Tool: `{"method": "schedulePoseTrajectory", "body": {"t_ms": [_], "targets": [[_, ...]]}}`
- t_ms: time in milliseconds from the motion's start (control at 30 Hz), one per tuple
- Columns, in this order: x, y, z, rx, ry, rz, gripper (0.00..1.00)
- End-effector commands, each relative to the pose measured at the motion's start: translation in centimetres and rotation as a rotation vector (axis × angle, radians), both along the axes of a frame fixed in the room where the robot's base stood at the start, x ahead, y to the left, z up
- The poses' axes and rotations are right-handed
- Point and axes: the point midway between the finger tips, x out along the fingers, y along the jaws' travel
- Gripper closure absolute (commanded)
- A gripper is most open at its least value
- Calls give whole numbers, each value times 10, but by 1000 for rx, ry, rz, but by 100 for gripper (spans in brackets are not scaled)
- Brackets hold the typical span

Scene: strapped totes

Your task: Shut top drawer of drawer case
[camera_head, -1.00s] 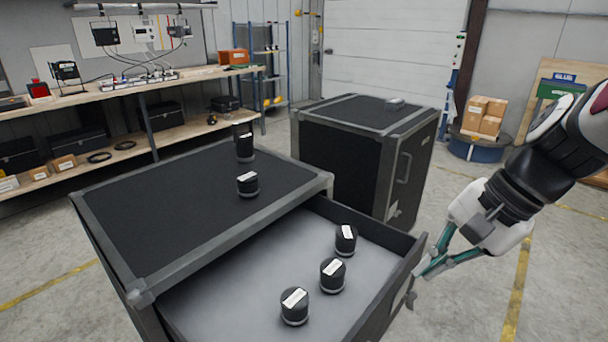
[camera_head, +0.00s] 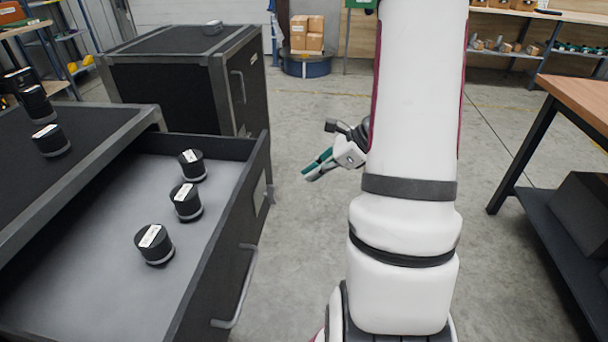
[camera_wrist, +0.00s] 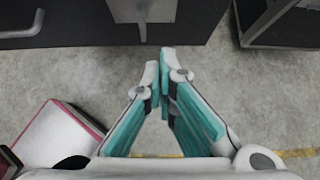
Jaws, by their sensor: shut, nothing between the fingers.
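The drawer case (camera_head: 75,175) stands at the left in the head view, with a dark top and grey edge trim. Its top drawer (camera_head: 262,158) is pulled out toward the right. Three black round pieces with white labels, one of them here (camera_head: 155,243), stand inside it. A bar handle (camera_head: 240,290) is on the drawer's front. My gripper (camera_head: 307,173) is shut and empty, to the right of the drawer front and apart from it. In the wrist view its fingertips (camera_wrist: 164,60) meet just below a dark front panel (camera_wrist: 75,20) with a light plate and a handle.
A second dark case (camera_head: 185,80) stands behind the drawer case, with a small grey item on top. Several black pieces (camera_head: 50,140) stand on the drawer case's top. A wooden-topped bench (camera_head: 580,100) is at the right. Concrete floor lies free between them.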

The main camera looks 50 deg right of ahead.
Motion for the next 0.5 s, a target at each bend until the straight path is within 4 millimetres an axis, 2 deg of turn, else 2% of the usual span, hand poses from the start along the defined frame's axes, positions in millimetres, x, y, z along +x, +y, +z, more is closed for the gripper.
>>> {"method": "schedulePoseTrajectory", "body": {"t_ms": [100, 367, 500], "targets": [[14, 12, -19, 3, 2, 3, 100], [43, 33, -55, 2, 2, 4, 100], [60, 45, -54, -1, 0, 6, 100]]}}
